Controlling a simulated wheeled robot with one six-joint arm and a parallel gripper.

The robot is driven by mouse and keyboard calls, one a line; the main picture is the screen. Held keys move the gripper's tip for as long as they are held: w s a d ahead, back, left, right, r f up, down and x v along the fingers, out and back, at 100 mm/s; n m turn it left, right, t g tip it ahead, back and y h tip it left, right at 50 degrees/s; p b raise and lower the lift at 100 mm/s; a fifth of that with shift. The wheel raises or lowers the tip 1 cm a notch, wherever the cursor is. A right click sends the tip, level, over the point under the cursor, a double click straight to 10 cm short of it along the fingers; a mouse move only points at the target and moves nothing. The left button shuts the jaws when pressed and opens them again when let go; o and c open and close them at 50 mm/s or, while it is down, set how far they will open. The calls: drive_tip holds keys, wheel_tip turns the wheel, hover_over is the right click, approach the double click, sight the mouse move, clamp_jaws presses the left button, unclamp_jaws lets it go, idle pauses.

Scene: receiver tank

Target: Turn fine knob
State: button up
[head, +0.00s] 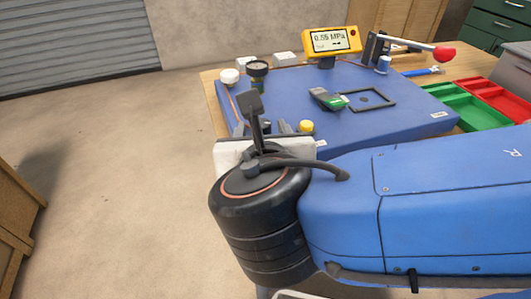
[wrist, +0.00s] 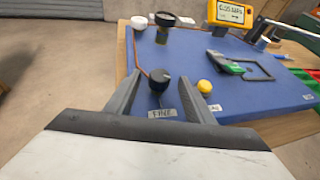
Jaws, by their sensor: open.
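The fine knob (wrist: 157,85) is a black round knob on a stem, with a label reading "FINE" (wrist: 161,113) in front of it. In the wrist view it lies between the two fingers of my gripper (wrist: 161,88), apart from both as far as I can see. My gripper is open.
A yellow gauge (head: 331,40) reading in MPa stands at the back. A black-topped fitting (head: 258,70) and a white cap (head: 230,76) stand at the back left. A grey-green device (head: 327,99), a black square frame (head: 367,100) and a red-ended lever (head: 444,53) are to the right.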

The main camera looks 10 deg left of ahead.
drive_tip(key=v, duration=1.3)
drive_tip(key=shift+s, duration=0.1)
idle(0.3)
